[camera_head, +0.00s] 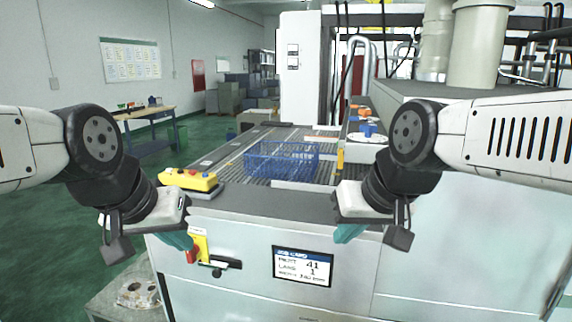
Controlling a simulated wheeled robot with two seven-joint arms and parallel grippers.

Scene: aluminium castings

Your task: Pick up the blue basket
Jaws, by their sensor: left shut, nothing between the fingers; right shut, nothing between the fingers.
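The blue basket (283,160) is an open wire-mesh basket that sits upright on the ribbed conveyor bed of the machine, near the middle of the head view. It looks empty. My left gripper (178,240) is shut and empty, in front of the machine's near edge, to the left of the basket and nearer to me. My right gripper (349,233) is shut and empty, also at the near edge, to the right of the basket. Neither gripper touches the basket.
A yellow control box (188,180) sits at the left front of the machine top. A job card screen (302,266) is on the front panel. A side ledge at right holds a blue cup-like item (367,130) and orange parts. A workbench (150,112) stands far left.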

